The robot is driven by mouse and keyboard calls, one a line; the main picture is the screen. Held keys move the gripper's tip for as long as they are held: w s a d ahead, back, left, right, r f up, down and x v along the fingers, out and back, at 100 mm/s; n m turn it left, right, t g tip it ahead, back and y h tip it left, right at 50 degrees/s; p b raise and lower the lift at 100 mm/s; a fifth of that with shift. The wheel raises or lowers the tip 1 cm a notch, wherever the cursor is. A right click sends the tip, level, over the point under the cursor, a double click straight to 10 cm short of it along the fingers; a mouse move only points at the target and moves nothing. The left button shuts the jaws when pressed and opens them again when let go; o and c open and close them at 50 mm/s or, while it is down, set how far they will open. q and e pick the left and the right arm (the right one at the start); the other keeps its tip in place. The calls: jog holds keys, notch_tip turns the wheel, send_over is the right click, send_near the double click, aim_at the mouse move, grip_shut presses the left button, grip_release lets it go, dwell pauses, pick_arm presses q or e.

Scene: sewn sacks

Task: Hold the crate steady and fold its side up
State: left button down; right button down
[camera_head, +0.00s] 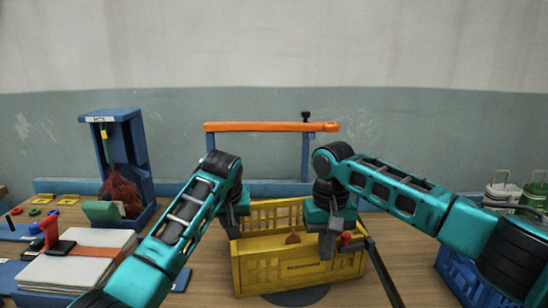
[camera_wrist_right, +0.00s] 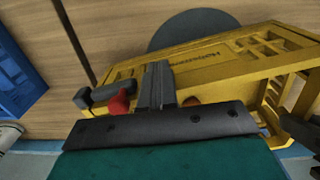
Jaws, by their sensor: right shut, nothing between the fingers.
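The yellow crate (camera_head: 300,268) stands on the table in front of me. Its long front wall and its slatted back wall (camera_head: 270,215) look upright; my arms hide much of its short ends. A small red-brown piece (camera_head: 293,238) shows at the front rim. My right gripper (camera_head: 327,246) is shut and empty, fingers down over the crate's right part; in the right wrist view its closed fingers (camera_wrist_right: 157,75) overlap the front wall (camera_wrist_right: 205,62). My left gripper (camera_head: 233,226) is at the crate's left end; its fingers are too dark to read, and contact is unclear.
A red knob with a dark grip (camera_head: 346,239) and a long dark rod (camera_head: 383,275) are beside the crate's right end. A blue crate (camera_head: 462,280) is at the right. A blue stand with a red net sack (camera_head: 123,193) and a pale stack (camera_head: 75,265) are at the left.

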notch_tip(320, 180, up, 10)
jog(key=s, duration=0.1)
jog(key=shift+s+f, duration=0.2)
jog(key=shift+s, duration=0.05)
dwell(0.6)
